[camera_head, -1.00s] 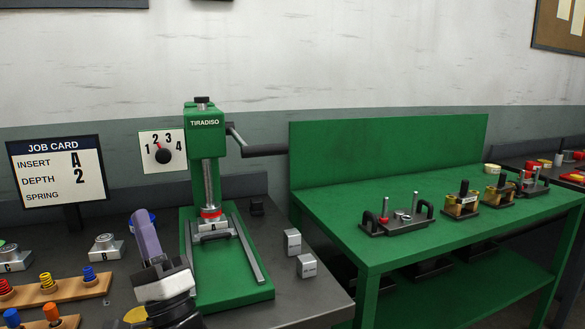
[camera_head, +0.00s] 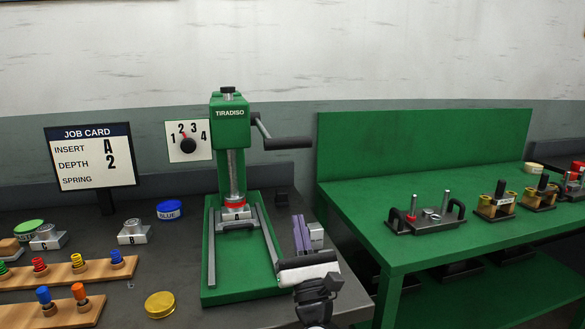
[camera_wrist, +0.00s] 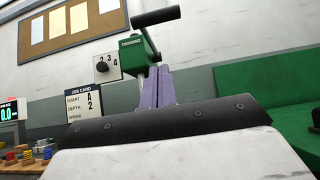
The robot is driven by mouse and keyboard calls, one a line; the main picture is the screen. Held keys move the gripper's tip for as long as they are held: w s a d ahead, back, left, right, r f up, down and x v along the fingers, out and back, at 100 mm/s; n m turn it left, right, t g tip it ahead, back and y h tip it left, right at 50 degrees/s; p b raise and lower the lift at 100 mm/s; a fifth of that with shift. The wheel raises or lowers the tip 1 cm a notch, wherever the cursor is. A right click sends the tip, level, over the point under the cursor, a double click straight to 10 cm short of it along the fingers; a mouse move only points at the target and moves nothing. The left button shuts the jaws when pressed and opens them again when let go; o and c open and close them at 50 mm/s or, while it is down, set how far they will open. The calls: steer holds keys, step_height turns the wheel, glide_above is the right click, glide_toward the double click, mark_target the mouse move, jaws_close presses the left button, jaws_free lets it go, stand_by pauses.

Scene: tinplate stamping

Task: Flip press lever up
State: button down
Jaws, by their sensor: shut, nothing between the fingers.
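The green press (camera_head: 229,106) stands on the dark bench, its base plate flat on the top. Its lever (camera_head: 287,143) comes out of the right side of the head, with a dark handle lying roughly level and pointing right. The lever handle also shows in the wrist view (camera_wrist: 155,16), above my gripper. My gripper (camera_head: 298,218) is low at the right side of the press base, its purple fingers pointing up. In the wrist view the fingers (camera_wrist: 159,78) are together and empty, below the handle and apart from it.
A depth dial (camera_head: 187,145) and a job card (camera_head: 90,158) stand left of the press. Insert B (camera_head: 132,236), a blue tin (camera_head: 169,210), a yellow tin (camera_head: 160,304) and a wooden spring rack (camera_head: 70,270) lie left. A green table (camera_head: 400,262) with dies stands right.

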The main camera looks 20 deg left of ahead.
steer(key=s+d+r+p+x, duration=0.1)
steer(key=p+x, duration=0.5)
steer(key=x, duration=0.6)
steer(key=shift+r, duration=0.9)
steer(key=shift+a+r+p, duration=0.1)
steer(key=shift+p, duration=0.25)
